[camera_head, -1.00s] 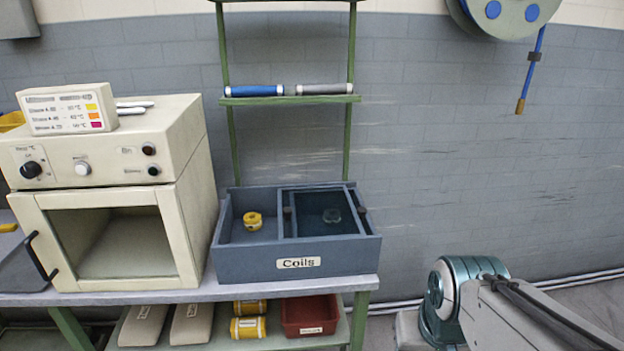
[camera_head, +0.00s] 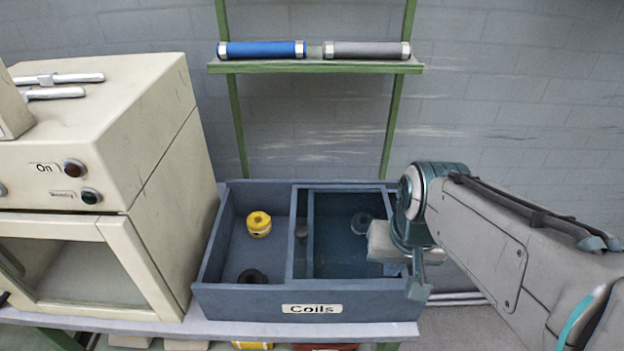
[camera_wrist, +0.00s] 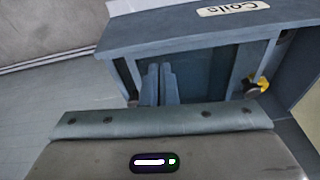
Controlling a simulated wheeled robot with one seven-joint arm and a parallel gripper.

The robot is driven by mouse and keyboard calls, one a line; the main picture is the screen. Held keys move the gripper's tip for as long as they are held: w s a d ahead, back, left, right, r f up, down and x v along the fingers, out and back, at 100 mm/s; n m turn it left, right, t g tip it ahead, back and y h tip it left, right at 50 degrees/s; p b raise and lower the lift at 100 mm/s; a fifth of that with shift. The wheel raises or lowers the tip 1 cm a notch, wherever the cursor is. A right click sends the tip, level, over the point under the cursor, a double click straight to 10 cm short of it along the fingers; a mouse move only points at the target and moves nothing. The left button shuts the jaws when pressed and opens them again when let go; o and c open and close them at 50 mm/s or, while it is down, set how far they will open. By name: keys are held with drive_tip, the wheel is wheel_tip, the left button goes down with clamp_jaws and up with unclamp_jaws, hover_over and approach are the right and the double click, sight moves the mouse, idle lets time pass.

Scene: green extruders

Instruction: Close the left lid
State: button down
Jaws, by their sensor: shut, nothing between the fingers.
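The blue-grey coils box (camera_head: 250,303) stands on the bench, its left compartment uncovered. A dark, see-through sliding lid (camera_head: 338,250) with a dark knob (camera_head: 301,233) near the divider covers the right compartment. Whether the left lid is stacked there with a second lid, I cannot tell. My gripper (camera_head: 418,290) is shut and empty at the box's front right corner, partly hiding the right compartment. In the wrist view, my gripper's fingers (camera_wrist: 160,85) are together over or beside the box; contact cannot be told.
A yellow coil (camera_head: 258,224) and a black coil (camera_head: 252,276) lie in the left compartment; another coil (camera_head: 361,223) shows through the lid. A cream oven (camera_head: 140,150) stands close at left. A green shelf (camera_head: 320,67) with two rolls is above. Open room lies to the right.

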drive_tip(key=w+a+r+m+g+y+p, duration=0.1)
drive_tip(key=w+r+m+g+y+p, duration=0.25)
drive_tip(key=w+m, duration=0.4)
drive_tip(key=m+y+p, duration=0.4)
drive_tip(key=m+y, duration=0.1)
drive_tip(key=m, duration=0.3)
approach(321, 239)
drive_tip(key=a, duration=0.1)
drive_tip(key=a+f, duration=0.1)
drive_tip(key=shift+s+a+f+h, duration=0.1)
drive_tip(key=shift+s+a+h, duration=0.15)
drive_tip(key=shift+a, duration=0.1)
drive_tip(key=shift+s+a+f+p, duration=0.15)
drive_tip(key=shift+a+p, duration=0.1)
drive_tip(key=shift+a, duration=0.45)
drive_tip(key=shift+a+f+p, duration=0.15)
drive_tip(key=shift+a+p, duration=0.05)
drive_tip(key=shift+a, duration=0.45)
drive_tip(key=shift+s+a+f+p, duration=0.15)
drive_tip(key=shift+a+p, duration=0.1)
drive_tip(key=shift+a, duration=0.45)
drive_tip(key=shift+w+a, duration=0.1)
